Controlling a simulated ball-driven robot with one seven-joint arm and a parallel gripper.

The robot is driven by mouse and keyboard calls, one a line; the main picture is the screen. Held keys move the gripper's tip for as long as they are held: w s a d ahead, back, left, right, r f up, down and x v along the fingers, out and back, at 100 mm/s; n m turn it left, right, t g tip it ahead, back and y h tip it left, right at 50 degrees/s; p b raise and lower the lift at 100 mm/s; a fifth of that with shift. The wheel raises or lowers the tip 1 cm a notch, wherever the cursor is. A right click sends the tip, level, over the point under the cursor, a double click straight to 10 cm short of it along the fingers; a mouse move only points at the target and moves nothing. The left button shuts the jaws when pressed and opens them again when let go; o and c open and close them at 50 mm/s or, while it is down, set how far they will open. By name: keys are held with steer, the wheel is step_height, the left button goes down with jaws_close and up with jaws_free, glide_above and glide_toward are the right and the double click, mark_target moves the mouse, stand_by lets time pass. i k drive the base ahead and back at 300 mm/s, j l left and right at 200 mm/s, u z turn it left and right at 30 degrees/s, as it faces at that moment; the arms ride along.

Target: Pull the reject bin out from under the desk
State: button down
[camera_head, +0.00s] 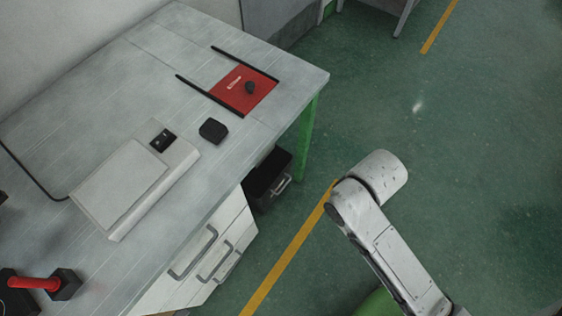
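The reject bin appears to be the black box (264,184) on the floor under the desk's right end, beside the white drawers. A light metal handle (281,185) shows on its front, facing the open floor. The desk top hides its upper rear part. The grey desk (150,60) has a green leg (306,135) just right of the bin. My white arm reaches in from the bottom right, over the floor and apart from the bin. My gripper does not show in this view.
White drawers (215,257) with metal handles stand left of the bin. A red plate (243,92) between black rails, a small black box (213,131) and a pale flat device (134,180) are on the desk. Green floor with a yellow line (289,250) is clear right of the desk.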

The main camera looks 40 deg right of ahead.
mark_target(259, 196)
steer(key=l, duration=0.3)
steer(key=i+j+z, duration=0.15)
steer(key=z, duration=0.2)
steer(key=i+j+z, duration=0.35)
